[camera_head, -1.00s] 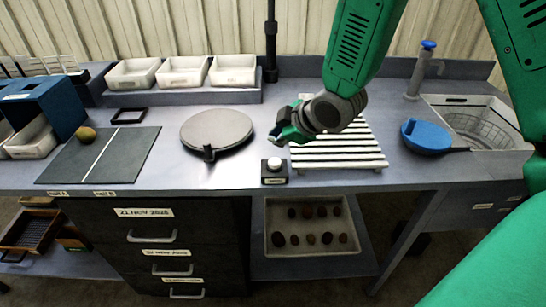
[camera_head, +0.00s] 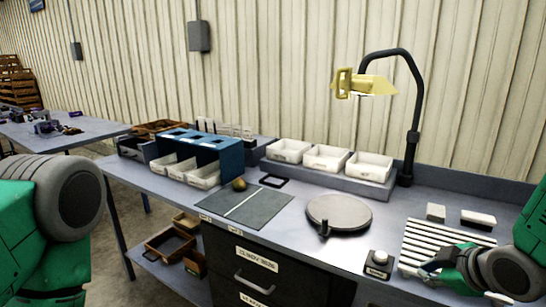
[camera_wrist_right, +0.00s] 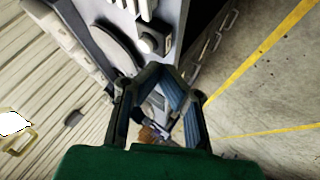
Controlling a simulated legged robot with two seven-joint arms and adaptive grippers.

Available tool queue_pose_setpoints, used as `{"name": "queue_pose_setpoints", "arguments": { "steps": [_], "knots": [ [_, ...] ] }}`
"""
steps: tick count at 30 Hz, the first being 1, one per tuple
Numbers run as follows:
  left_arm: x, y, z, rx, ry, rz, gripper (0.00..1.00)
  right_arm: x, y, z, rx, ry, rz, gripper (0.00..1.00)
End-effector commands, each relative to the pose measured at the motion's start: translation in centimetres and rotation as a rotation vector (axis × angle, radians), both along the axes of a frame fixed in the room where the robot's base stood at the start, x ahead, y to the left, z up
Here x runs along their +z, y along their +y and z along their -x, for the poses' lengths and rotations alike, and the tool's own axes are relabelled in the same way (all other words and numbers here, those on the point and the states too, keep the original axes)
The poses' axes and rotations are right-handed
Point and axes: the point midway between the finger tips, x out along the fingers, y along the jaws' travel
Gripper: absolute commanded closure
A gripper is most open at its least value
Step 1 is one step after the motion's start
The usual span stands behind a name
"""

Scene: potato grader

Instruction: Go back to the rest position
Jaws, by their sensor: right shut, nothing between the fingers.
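My right gripper (camera_head: 430,268) is shut and empty. A green and grey part of my left arm shows at the left edge of the head view; my left gripper is out of view.
The bench carries a round grey plate (camera_head: 340,212), a dark mat (camera_head: 225,210) with a potato (camera_head: 240,184), a blue box (camera_head: 205,146), white bins (camera_head: 326,158) and a lamp (camera_head: 410,100). Drawers (camera_head: 245,262) stand below. Bare floor lies at the lower left.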

Motion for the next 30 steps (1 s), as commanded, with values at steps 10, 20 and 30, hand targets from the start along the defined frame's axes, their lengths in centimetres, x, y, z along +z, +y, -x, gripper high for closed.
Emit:
{"name": "queue_pose_setpoints", "arguments": {
  "steps": [10,20,30],
  "knots": [
    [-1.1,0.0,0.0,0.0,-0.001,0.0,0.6,-5.6,0.9,2.6,-0.084,0.107,-0.062,1.0],
    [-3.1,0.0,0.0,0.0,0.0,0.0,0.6,-15.2,1.7,9.1,-0.271,0.305,-0.165,1.0],
    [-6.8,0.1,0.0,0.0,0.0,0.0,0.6,-29.4,3.4,24.4,-0.689,0.652,-0.246,1.0]
  ]
}}
